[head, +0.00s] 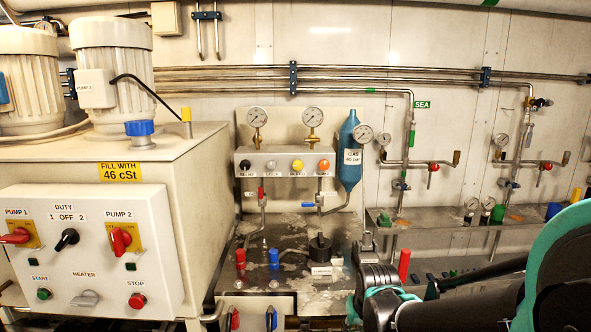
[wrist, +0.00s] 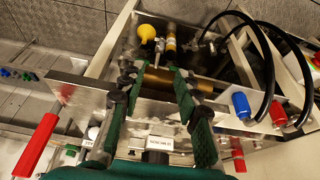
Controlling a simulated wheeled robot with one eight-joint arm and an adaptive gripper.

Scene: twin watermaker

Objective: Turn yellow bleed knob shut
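On the grey valve panel in the head view is a yellow knob (head: 297,165), between a grey knob and an orange knob. The label under it is too small to read. In the wrist view a round yellow knob-like part (wrist: 147,34) shows beyond my fingertips; I cannot tell if it is the same knob. My gripper (wrist: 153,72) is open, its green-padded fingers apart. A brass cylinder (wrist: 195,81) lies across the view behind the fingers, and I cannot tell if they touch it. In the head view my gripper (head: 372,262) is at lower right, apart from the panel knob.
Red (head: 241,258) and blue (head: 274,258) capped parts and a black knob (head: 320,246) stand on the metal top below the panel. A blue gas bottle (head: 349,170) stands right of the panel. A red handle (wrist: 36,145) and black hoses (wrist: 268,60) flank my gripper in the wrist view.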

